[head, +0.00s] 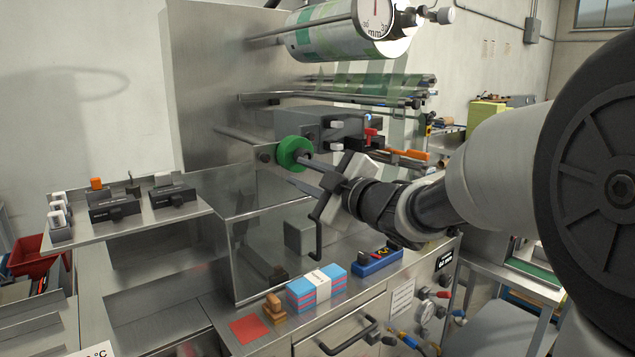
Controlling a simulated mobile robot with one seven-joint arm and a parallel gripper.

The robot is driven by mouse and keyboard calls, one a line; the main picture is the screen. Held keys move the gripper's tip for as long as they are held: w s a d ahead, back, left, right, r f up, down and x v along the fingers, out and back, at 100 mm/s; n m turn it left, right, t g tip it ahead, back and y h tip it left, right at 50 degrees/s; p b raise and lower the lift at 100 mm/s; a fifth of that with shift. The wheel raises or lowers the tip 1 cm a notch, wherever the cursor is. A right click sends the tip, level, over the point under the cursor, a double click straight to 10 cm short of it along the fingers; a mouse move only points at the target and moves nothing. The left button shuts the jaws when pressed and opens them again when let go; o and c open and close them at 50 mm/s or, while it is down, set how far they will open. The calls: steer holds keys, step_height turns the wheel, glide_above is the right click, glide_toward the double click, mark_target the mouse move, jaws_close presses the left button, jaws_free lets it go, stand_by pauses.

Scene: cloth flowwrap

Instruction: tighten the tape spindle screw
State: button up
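The green tape roll (290,152) sits on a spindle in front of the grey machine housing, left of centre in the head view. A small dark knob is beside it on the left. The spindle screw cannot be made out clearly; the roll's front centre is partly behind a fingertip. My gripper (299,170) comes in from the right with its two fingers pointing left and spread apart. The upper fingertip overlaps the roll's right side in the picture, and the lower one is below the roll. I cannot tell whether either touches. Nothing shows between the fingers.
Metal rollers and a printed film roll (335,40) are above. A clear guard with a black handle is below. Pink-and-blue packs (302,296) and a blue tray (377,263) lie on the bench.

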steer(key=v, duration=0.5)
steer(key=s+d+m+g+h+p, duration=0.1)
steer(key=s+d+m+h+p, duration=0.25)
steer(key=d+m+h, duration=0.25)
steer(key=s+d+m+h+p, duration=0.2)
steer(key=s+d+m+h, duration=0.25)
steer(key=d+m, duration=0.2)
steer(key=s+a+f+m+g+p, duration=0.1)
steer(key=s+f+g, duration=0.3)
steer(key=s, duration=0.6)
steer(key=s+a+f+m+g+p, duration=0.2)
steer(key=s+f+m+g, duration=0.1)
steer(key=s, duration=0.6)
steer(key=shift+s+f+m+g, duration=0.35)
steer(key=shift+f+g, duration=0.1)
steer(key=shift+g, duration=0.25)
steer(key=shift+a+y, duration=0.1)
steer(key=shift+y, duration=0.15)
